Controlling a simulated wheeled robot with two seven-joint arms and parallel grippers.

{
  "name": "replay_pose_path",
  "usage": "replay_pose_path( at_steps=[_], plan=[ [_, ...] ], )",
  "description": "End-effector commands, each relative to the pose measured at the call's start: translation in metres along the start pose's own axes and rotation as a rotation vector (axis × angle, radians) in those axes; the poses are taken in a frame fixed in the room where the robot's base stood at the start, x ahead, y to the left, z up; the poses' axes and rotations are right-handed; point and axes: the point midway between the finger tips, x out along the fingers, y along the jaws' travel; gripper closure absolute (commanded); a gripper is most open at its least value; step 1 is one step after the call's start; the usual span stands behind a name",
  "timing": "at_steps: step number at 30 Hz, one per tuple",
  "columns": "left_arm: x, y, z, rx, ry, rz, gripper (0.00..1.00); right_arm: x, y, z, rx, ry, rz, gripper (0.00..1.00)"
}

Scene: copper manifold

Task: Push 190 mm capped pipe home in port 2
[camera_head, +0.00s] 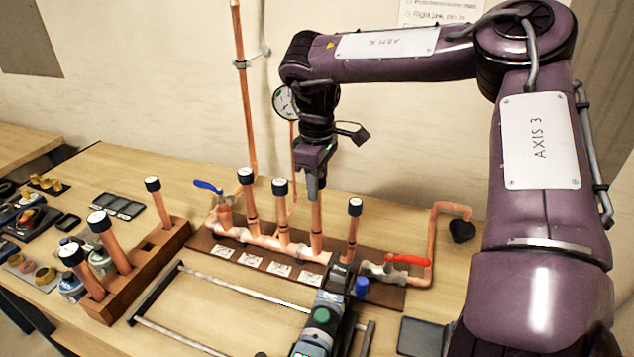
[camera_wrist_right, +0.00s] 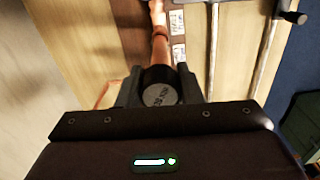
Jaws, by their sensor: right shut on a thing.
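My right gripper (camera_head: 316,182) comes down from above at the copper manifold (camera_head: 262,238) and is shut on a copper pipe (camera_head: 316,222). This pipe stands upright at the third upright port from the left, its lower end meeting the port. How deep it sits cannot be told. The gripper hides its top in the head view. In the right wrist view, its dark cap (camera_wrist_right: 160,95) shows between the fingers (camera_wrist_right: 158,84), with small lettering on it. Other capped pipes (camera_head: 250,205) (camera_head: 284,228) (camera_head: 351,236) stand upright in the neighbouring ports. My left gripper is not in view.
A wooden rack (camera_head: 135,285) at the left holds 3 capped pipes. A blue valve handle (camera_head: 207,187) and red valve handle (camera_head: 408,259) flank the manifold. A tool with a green button (camera_head: 322,316) and a metal frame (camera_head: 240,292) lie in front. A tall pipe (camera_head: 243,90) rises behind.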

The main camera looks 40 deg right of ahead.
Motion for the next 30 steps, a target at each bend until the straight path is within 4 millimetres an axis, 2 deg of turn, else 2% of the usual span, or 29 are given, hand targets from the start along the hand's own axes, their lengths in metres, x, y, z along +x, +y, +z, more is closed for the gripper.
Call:
replay_pose_path(
  at_steps=[30],
  plan=[
    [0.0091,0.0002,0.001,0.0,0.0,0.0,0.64,0.0078,0.0003,0.0003,0.0,-0.001,0.0,0.9]
  ],
)
